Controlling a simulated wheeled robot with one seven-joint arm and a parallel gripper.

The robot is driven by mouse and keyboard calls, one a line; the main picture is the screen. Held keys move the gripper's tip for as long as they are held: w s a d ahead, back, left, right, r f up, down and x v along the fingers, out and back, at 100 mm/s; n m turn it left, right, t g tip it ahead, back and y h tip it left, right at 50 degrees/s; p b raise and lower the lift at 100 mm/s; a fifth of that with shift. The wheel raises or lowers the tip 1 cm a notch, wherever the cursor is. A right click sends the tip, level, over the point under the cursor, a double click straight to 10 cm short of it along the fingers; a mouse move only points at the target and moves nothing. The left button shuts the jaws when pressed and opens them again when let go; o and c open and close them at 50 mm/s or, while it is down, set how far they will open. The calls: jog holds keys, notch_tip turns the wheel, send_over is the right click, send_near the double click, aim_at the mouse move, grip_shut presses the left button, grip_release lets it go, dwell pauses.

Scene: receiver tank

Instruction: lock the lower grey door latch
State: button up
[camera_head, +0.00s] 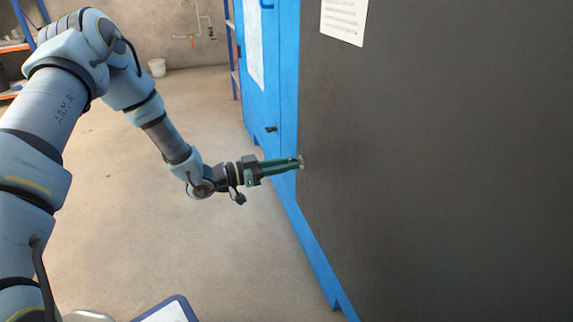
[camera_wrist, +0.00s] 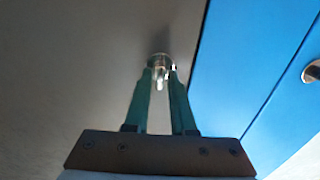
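The dark grey door (camera_head: 430,170) fills the right of the head view and the left of the wrist view (camera_wrist: 70,60). Its small metallic latch (camera_head: 302,161) sits low near the door's left edge. In the wrist view the latch (camera_wrist: 158,60) shows as a round base with a pale, narrow tab pointing down the picture. My gripper (camera_head: 290,164) reaches the latch from the left. In the wrist view its green fingers (camera_wrist: 161,78) stand apart on either side of the tab. A gap shows between them. Contact with the latch is not clear.
A blue cabinet frame (camera_head: 288,100) borders the grey door, with another small dark latch (camera_head: 271,129) on the blue panel. A metallic knob (camera_wrist: 312,71) shows at the wrist view's right edge. The concrete floor (camera_head: 150,220) beside the cabinet is clear.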

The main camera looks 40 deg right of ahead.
grip_shut()
jog(key=shift+m, duration=0.4)
jog(key=shift+s+a+f+m+b, duration=0.1)
jog(key=shift+m+b, duration=0.5)
jog(key=shift+m, duration=3.7)
jog(key=shift+s+f+m+b, duration=0.1)
jog(key=shift+m+b, duration=0.5)
jog(key=shift+m, duration=3.7)
jog(key=shift+o, duration=1.7)
grip_release()
